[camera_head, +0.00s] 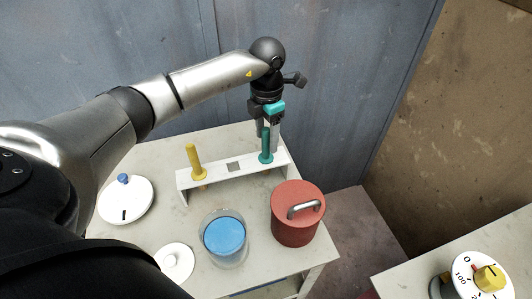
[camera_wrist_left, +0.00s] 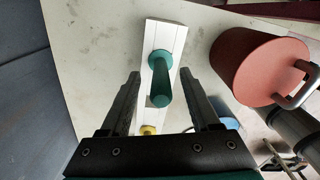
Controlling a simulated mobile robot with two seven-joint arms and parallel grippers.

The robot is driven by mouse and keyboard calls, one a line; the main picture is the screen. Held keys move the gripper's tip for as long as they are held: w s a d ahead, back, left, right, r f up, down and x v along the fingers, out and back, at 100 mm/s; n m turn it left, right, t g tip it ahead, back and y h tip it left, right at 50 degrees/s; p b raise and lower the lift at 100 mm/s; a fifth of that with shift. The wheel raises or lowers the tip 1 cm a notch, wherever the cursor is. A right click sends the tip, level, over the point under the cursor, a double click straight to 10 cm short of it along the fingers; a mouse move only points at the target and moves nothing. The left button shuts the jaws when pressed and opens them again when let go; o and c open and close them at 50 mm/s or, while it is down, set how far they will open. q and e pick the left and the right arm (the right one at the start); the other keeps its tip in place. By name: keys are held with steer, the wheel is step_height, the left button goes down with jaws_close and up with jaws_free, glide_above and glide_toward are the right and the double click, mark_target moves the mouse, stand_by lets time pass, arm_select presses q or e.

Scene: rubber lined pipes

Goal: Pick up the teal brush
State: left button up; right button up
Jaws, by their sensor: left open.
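The teal brush (camera_head: 266,146) stands upright in the right part of a white holder (camera_head: 225,175) on the table. In the left wrist view the teal brush (camera_wrist_left: 161,80) rises toward the camera from the white holder (camera_wrist_left: 177,32), with its handle end between the fingers. My left gripper (camera_head: 268,138) is above and around the brush handle; in the left wrist view the gripper (camera_wrist_left: 165,82) is open, with a gap on each side of the handle. The brush's lower end is hidden by the holder. My right gripper is in neither view.
A yellow brush (camera_head: 195,162) stands in the holder's left part. A red lidded pot (camera_head: 298,214) is close to the holder's right end. A glass with blue contents (camera_head: 225,237), a white lid (camera_head: 175,262) and a white disc with blue knob (camera_head: 126,202) are on the table (camera_head: 140,158). A wall stands behind.

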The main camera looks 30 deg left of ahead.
mark_target(266, 145)
arm_select(q)
step_height(266, 145, down, 3)
steer(key=shift+s+f, duration=0.15)
jaws_close()
stand_by(0.5)
